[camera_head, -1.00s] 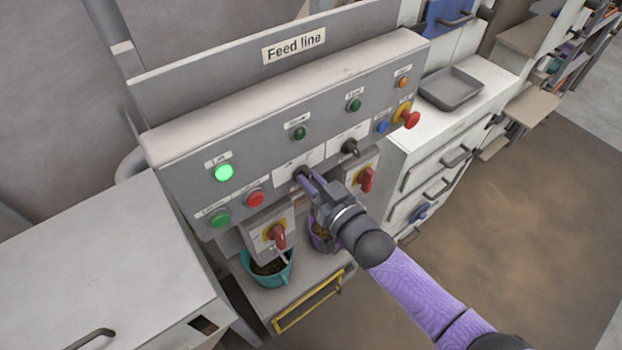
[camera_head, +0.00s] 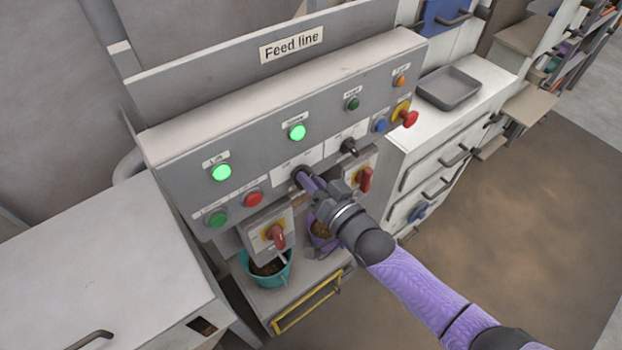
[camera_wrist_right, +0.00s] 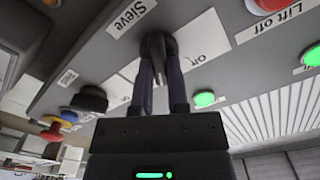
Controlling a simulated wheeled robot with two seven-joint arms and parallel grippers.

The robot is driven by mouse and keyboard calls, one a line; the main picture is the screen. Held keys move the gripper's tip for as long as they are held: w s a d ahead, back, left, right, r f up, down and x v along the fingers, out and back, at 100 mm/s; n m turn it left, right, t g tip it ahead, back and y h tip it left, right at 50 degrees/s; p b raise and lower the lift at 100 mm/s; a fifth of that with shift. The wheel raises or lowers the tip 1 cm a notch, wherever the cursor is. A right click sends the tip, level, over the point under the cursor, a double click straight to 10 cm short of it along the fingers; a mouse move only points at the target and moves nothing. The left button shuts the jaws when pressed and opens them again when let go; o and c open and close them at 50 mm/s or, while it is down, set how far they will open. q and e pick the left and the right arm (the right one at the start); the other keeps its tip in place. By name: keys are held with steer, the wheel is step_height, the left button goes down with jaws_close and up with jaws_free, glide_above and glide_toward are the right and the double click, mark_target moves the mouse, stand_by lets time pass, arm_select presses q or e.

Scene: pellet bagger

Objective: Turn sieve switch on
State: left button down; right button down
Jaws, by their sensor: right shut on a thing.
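The sieve switch is a black rotary knob (camera_head: 299,173) on a white plate in the middle of the grey "Feed line" panel (camera_head: 180,150). My right gripper (camera_head: 305,180) is shut on this knob. In the right wrist view the two purple fingers of the right gripper (camera_wrist_right: 160,85) hold the knob (camera_wrist_right: 157,48) from both sides, with a "Sieve" label (camera_wrist_right: 130,14) beside it. The sieve lamp (camera_head: 297,132) above the knob is lit green. It also shows lit in the right wrist view (camera_wrist_right: 204,98). My left gripper is not in view.
A second black knob (camera_head: 348,147) sits to the right, its lamp (camera_head: 352,104) dark. The lift lamp (camera_head: 221,172) is lit. A red mushroom button (camera_head: 410,119) and two red-handled switches (camera_head: 277,237) (camera_head: 365,180) stick out. Teal (camera_head: 268,270) and purple (camera_head: 322,240) containers stand below.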

steer(key=c, duration=0.6)
jaws_free()
steer(key=v, duration=1)
